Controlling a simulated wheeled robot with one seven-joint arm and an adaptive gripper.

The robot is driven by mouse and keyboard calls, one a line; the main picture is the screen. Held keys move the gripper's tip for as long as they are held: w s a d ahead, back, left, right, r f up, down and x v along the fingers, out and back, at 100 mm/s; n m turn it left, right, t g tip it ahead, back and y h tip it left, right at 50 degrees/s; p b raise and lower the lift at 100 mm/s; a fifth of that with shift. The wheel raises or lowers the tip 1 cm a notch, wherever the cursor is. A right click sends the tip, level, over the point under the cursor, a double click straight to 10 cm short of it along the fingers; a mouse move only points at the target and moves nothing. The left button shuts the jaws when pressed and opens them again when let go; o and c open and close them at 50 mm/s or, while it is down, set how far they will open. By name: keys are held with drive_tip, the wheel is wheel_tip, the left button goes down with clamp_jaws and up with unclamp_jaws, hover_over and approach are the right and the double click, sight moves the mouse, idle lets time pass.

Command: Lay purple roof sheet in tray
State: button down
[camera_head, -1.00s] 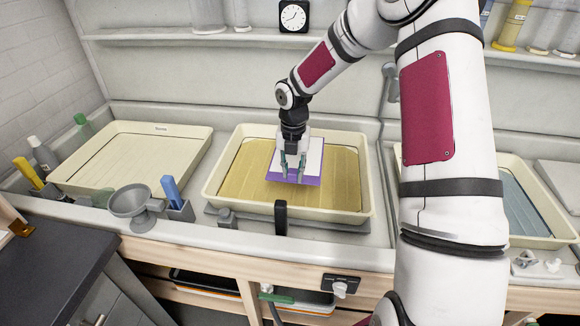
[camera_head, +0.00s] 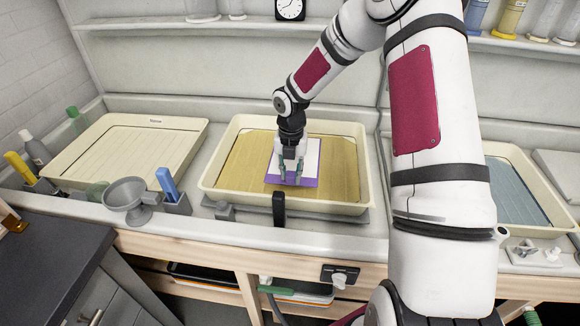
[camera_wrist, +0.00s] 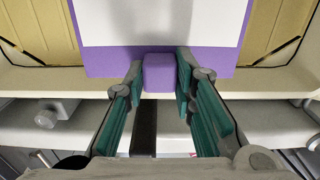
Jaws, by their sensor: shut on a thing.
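The purple roof sheet (camera_head: 307,182) has a white upper face and a purple border. It is over the middle tray (camera_head: 209,186), a cream tray with a yellowish floor. I cannot tell whether the sheet touches the floor. My gripper (camera_head: 291,180) points down at the sheet's near edge. In the wrist view, my gripper (camera_wrist: 158,78) is shut on a small purple tab (camera_wrist: 158,74) at the edge of the sheet (camera_wrist: 105,62). The sheet's far part is cut off in that view.
A cream tray (camera_head: 60,172) stands at the left and a tray with blue-grey content (camera_head: 512,190) at the right. A grey funnel (camera_head: 128,194), a blue clip in a holder (camera_head: 168,184) and a black upright post (camera_head: 279,208) stand along the front.

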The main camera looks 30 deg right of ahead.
drive_tip(key=shift+f+b, duration=0.95)
drive_tip(key=shift+f, duration=2.6)
drive_tip(key=shift+f, duration=0.55)
drive_tip(key=c, duration=1.2)
unclamp_jaws()
drive_tip(key=shift+c, duration=0.2)
drive_tip(key=shift+r, duration=0.2)
drive_tip(key=shift+r+p, duration=1.3)
drive_tip(key=shift+r, duration=2.5)
